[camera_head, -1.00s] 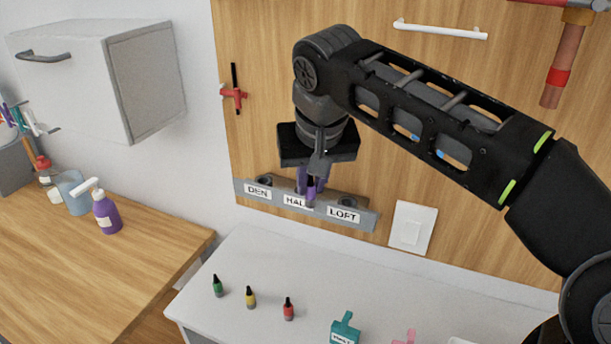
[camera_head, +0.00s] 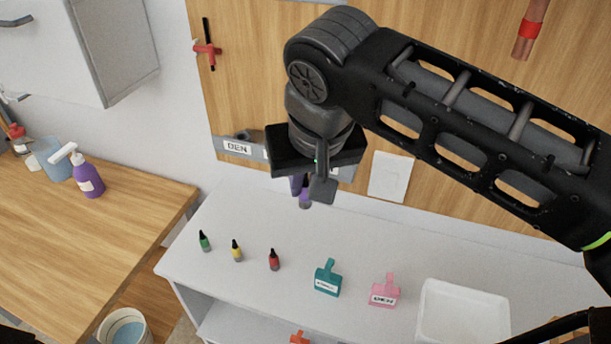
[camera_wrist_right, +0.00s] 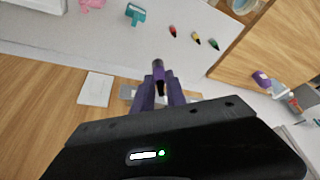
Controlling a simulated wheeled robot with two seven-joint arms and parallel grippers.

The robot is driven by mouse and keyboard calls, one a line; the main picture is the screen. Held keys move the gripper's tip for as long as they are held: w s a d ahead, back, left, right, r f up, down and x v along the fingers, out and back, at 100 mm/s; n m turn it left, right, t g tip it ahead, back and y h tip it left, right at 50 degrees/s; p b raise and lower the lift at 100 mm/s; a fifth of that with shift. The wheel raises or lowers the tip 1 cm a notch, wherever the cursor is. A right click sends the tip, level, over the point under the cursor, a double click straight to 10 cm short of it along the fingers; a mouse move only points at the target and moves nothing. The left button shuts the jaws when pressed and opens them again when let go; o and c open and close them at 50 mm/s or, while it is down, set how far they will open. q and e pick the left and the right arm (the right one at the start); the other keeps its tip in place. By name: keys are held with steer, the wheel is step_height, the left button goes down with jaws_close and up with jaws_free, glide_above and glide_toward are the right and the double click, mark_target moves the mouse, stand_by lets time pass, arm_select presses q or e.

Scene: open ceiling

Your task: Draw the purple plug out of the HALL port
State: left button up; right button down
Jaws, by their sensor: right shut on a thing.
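The purple plug (camera_head: 304,197) is between the fingers of my right gripper (camera_head: 311,188), which is shut on it. The wrist view shows the plug (camera_wrist_right: 158,74) between the two fingers (camera_wrist_right: 160,88). In the head view the plug's lower end shows below the grey port strip (camera_head: 256,152), to the right of where the HALL label was, and looks apart from the strip. My gripper body hides the HALL port and most of its label. The DEN label (camera_head: 237,148) is visible at the strip's left end.
A white switch plate (camera_head: 389,177) is right of the strip.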

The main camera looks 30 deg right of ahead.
steer(key=shift+r, duration=0.2)
steer(key=shift+r+p, duration=0.2)
steer(key=shift+p, duration=0.15)
steer(key=shift+f, duration=0.1)
stand_by(0.4)
